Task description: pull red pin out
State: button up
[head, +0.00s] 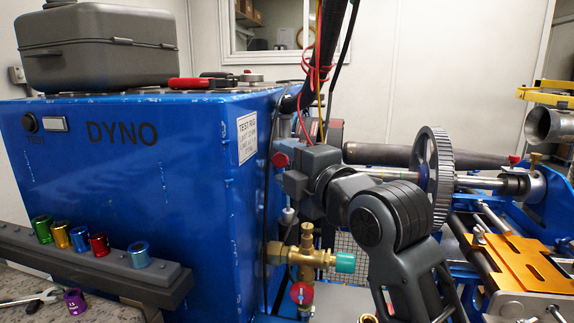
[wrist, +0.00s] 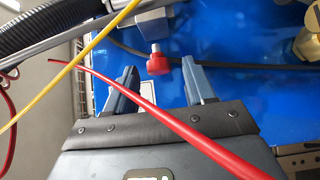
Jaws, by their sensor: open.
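The red pin shows in the wrist view as a red knob (wrist: 158,64) on a short metal shaft coming from a grey block (wrist: 150,26). In the head view a red knob (head: 281,160), apparently the same one, sits at the right side of the blue cabinet. My gripper (wrist: 161,80) is open and empty in the wrist view. The knob appears between and just beyond its fingertips, with no clear contact. In the head view my arm's end is close to the knob, and its fingers are hard to make out.
Red and yellow wires (wrist: 70,68) cross in front of the wrist camera, over my gripper. A black hose (head: 333,45) hangs above my arm. A brass valve (head: 305,255) stands below, and a large gear (head: 432,178) is to the right. The blue cabinet (head: 120,190) is left.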

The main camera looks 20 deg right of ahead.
jog(key=shift+s, duration=0.15)
jog(key=s+d, duration=0.1)
jog(key=s, duration=0.6)
jog(key=shift+s+b, duration=0.25)
jog(key=shift+b, duration=0.2)
jog(key=shift+d+f, duration=0.1)
